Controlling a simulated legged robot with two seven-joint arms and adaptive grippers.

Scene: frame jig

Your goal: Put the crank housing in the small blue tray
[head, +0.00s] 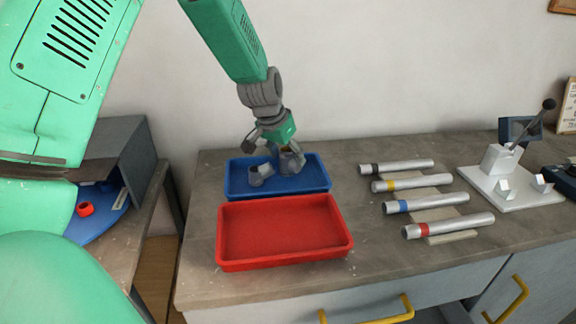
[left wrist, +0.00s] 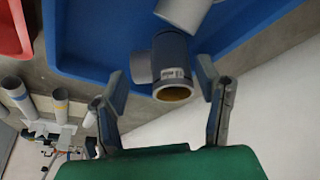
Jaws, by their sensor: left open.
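The blue tray (head: 236,183) stands at the back left of the bench. A grey tee-shaped part with a white label, which looks like the crank housing (head: 291,162), is in the tray; it also shows in the left wrist view (left wrist: 168,62). My left gripper (head: 274,150) is open above the tray, pointing down. In the left wrist view its fingers (left wrist: 160,88) are apart on either side of the labelled part, with gaps showing. A second grey fitting (head: 262,175) lies left of it in the tray. My right gripper is not in view.
An empty red tray (head: 285,230) stands in front of the blue tray. Several silver tubes with coloured bands (head: 448,224) lie on rests at right. A white lever fixture (head: 505,175) is farther right.

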